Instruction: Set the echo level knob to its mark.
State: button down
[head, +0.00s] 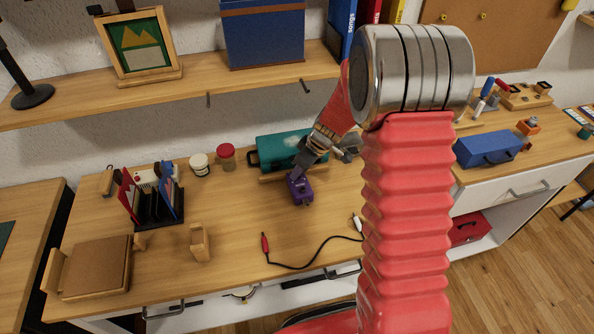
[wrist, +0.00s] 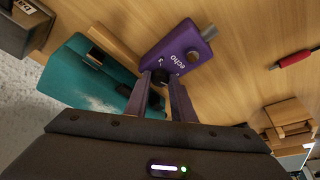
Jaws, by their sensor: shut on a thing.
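The purple echo box (wrist: 178,48) lies on the wooden desk with the word "echo" on its face. It also shows in the head view (head: 301,191), under the end of my arm. A dark knob (wrist: 158,79) sits near the box's near edge, and my gripper (wrist: 161,82) is shut on it, one finger on each side. In the head view my gripper (head: 297,175) reaches down to the box. The held knob's pointer and mark cannot be made out.
A teal case (head: 275,148) lies just behind the box, close to my gripper. A jar with a red lid (head: 227,157) and a card holder (head: 158,206) stand left. A blue toolbox (head: 486,149) is at the right.

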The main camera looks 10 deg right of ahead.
jog(key=n, duration=0.2)
jog(key=n+g+y, duration=0.1)
jog(key=n, duration=0.2)
jog(key=shift+w+d+g, duration=0.15)
jog(key=shift+g, duration=0.15)
dwell(0.4)
jog(key=c, duration=1.5)
grip_release()
jog(key=v, duration=1.3)
jog(key=shift+d+r, duration=0.25)
jog(key=shift+d, duration=0.05)
